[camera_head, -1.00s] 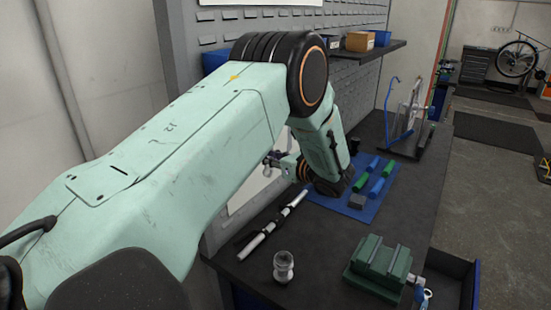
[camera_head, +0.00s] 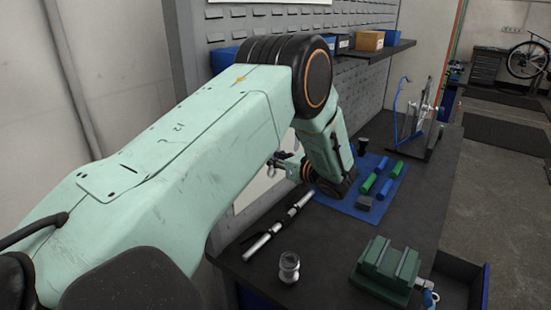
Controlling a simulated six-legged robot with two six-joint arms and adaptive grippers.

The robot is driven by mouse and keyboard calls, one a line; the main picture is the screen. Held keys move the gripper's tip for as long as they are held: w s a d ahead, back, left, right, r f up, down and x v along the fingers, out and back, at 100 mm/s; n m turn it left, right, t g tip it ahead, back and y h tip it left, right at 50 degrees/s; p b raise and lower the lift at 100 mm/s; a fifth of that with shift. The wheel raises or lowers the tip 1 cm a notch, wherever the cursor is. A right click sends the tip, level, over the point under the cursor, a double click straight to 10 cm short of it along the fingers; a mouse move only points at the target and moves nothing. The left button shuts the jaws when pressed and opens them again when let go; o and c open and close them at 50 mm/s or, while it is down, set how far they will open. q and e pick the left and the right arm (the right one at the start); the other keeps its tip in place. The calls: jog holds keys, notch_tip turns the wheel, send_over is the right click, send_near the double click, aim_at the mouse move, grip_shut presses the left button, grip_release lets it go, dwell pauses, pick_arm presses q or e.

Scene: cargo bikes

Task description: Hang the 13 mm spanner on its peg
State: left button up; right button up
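My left arm comes in from the left and bends down at its elbow toward the pegboard wall (camera_head: 382,88). Its gripper (camera_head: 280,167) is small and mostly hidden behind the arm, close to the wall's lower part. A small ring-like metal shape shows beside it; I cannot tell whether it is the end of the 13 mm spanner. The fingers are too hidden to read as open or shut. I cannot make out the spanner or its peg for certain. My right gripper is not in view.
The dark workbench (camera_head: 335,250) holds a blue mat (camera_head: 347,207) with green and blue handles, a black-and-silver tool (camera_head: 278,229), a glass jar (camera_head: 288,268) and a green vise (camera_head: 386,270). A blue-framed stand (camera_head: 412,130) is at the back. A shelf (camera_head: 385,51) carries boxes.

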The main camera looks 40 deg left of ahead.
pick_arm(q)
jog(key=o, duration=0.4)
jog(key=shift+s+d+r, duration=0.1)
jog(key=shift+s+d, duration=0.05)
jog(key=shift+o, duration=0.2)
jog(key=v, duration=1.1)
jog(key=shift+d, duration=0.35)
